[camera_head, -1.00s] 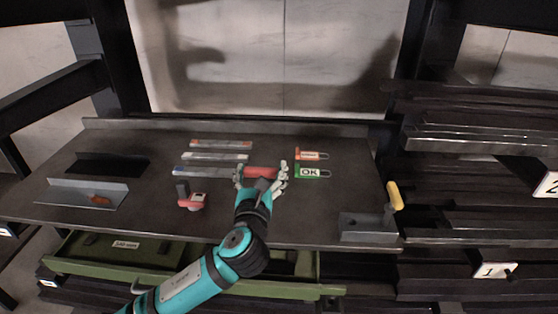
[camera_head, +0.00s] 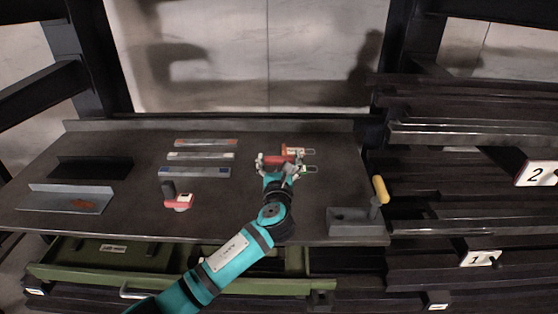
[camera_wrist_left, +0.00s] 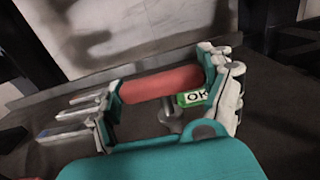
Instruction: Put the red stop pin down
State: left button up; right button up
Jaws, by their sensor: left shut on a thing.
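The red stop pin (camera_wrist_left: 162,83) lies crosswise between the fingers of my left gripper (camera_wrist_left: 170,95) in the left wrist view. It has a red cylindrical body, and a grey metal stem shows below it. In the head view the left gripper (camera_head: 279,166) is over the back middle of the table, at the orange and green tags, with part of the red pin (camera_head: 273,161) showing. The gripper is shut on the pin. I cannot tell whether the pin touches the table. My right gripper is in neither view.
The green OK tag (camera_wrist_left: 192,98) is partly hidden by the gripper; the orange tag (camera_head: 296,152) is behind it. Several flat bars (camera_head: 200,156) lie to the left, with a red-and-black tool (camera_head: 178,200) in front. A yellow-handled block (camera_head: 350,221) stands at the right. A green drawer (camera_head: 100,272) is open below.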

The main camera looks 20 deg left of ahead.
pick_arm(q)
jog(key=o, duration=1.2)
jog(key=shift+o, duration=0.2)
jog(key=shift+r, duration=0.1)
jog(key=v, duration=1.2)
jog(key=shift+r, duration=0.1)
